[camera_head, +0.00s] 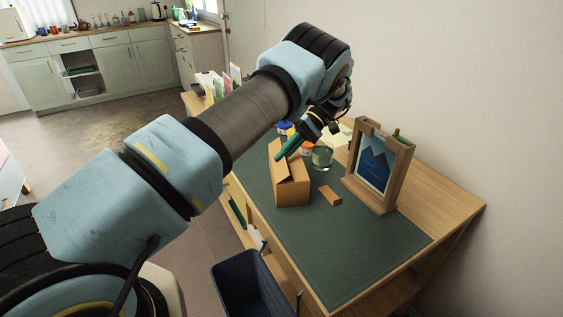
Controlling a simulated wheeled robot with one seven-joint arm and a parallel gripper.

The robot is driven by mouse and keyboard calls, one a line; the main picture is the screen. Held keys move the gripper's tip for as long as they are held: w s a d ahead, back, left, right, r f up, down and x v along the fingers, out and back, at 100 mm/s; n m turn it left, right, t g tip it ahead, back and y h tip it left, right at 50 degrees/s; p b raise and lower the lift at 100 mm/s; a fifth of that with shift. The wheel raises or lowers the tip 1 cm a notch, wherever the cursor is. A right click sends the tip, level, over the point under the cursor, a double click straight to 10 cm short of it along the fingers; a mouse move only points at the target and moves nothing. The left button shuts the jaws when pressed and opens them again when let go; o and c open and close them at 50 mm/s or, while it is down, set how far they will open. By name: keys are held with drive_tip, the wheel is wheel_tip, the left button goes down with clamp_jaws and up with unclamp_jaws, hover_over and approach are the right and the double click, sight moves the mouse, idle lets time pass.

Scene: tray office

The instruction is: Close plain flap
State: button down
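A small orange-brown cardboard box (291,192) stands on the green desk mat (350,252). A flap (277,158) stands up at the box's back left side, and a slanted panel shows over its top. Any marking that tells one flap from another is too small to see. My gripper (281,156) reaches down from the upper right, with its teal finger end just above the box and close to the raised flap. I cannot tell whether it touches the flap. The fingers overlap in this view, so their gap is hidden.
A glass jar (322,157) stands just right of the box. A small orange block (331,196) lies in front of it. A framed mountain picture (374,163) stands farther right. A dark bin (252,286) is below the desk's front edge. The near mat is clear.

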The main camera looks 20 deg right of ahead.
drive_tip(key=shift+d+f+y+b, duration=0.1)
drive_tip(key=shift+f+y+b, duration=0.2)
drive_tip(key=shift+y+b, duration=0.3)
drive_tip(key=c, duration=1.5)
unclamp_jaws()
drive_tip(key=shift+c, duration=0.2)
drive_tip(key=o, duration=0.5)
drive_tip(key=shift+r, duration=0.1)
